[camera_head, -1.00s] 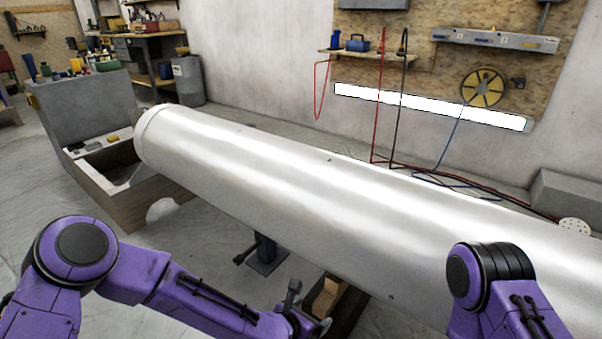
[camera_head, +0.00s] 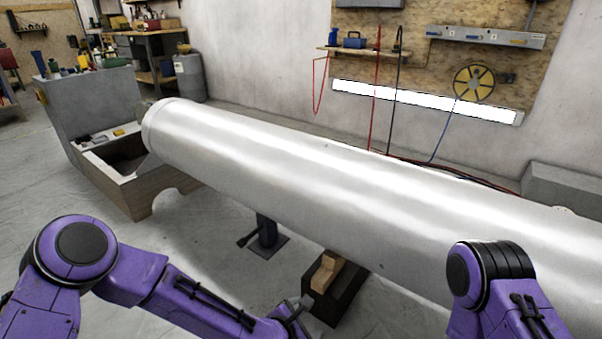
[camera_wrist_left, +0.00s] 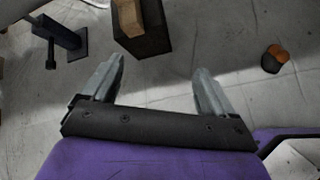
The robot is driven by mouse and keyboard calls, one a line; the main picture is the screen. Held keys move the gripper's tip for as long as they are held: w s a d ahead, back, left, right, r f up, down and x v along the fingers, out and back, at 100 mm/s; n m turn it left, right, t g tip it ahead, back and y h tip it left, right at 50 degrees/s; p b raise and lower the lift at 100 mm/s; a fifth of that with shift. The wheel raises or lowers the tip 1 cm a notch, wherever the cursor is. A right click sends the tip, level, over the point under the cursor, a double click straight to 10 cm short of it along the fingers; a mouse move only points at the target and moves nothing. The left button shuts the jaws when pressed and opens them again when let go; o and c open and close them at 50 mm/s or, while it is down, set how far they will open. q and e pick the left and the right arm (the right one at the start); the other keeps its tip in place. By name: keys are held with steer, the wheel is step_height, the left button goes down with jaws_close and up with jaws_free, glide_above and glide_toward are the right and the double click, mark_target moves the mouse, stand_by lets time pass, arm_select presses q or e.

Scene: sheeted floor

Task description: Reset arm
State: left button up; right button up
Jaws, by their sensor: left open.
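My left arm comes in at the lower left of the head view, bent, with its left gripper (camera_head: 298,312) at the bottom edge. The left wrist view shows this gripper (camera_wrist_left: 159,68) open, its two grey fingers apart with only floor between them. My right arm (camera_head: 500,285) shows at the lower right of the head view, and its gripper is out of frame. A large silver cylinder (camera_head: 300,180) lies across the head view beyond both arms.
A dark stand (camera_head: 265,232) and a wooden block on a dark base (camera_head: 333,285) are under the cylinder. Both also show at the top of the left wrist view, the block there (camera_wrist_left: 128,18). A small orange and dark object (camera_wrist_left: 274,58) lies on open floor.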

arm_select(q)
steer(key=s+a+f+m+g+y+b, duration=0.3)
steer(key=s+a+f+m+y+b, duration=0.15)
steer(key=s+a+f+m, duration=0.8)
steer(key=s+a+f+m+g+y+b, duration=0.45)
steer(key=s+a+f, duration=0.55)
steer(key=s+a, duration=0.7)
arm_select(e)
step_height(320, 180, down, 10)
steer(key=f+b, duration=0.1)
steer(key=b, duration=0.1)
arm_select(q)
step_height(320, 180, up, 39)
steer(key=w+a+t+p, duration=0.1)
steer(key=w+t+p, duration=0.1)
steer(key=p, duration=3.7)
steer(key=shift+w+a, duration=0.15)
steer(key=shift+w, duration=0.15)
arm_select(e)
step_height(320, 180, up, 39)
steer(key=shift+w+r, duration=0.15)
steer(key=shift+w, duration=0.05)
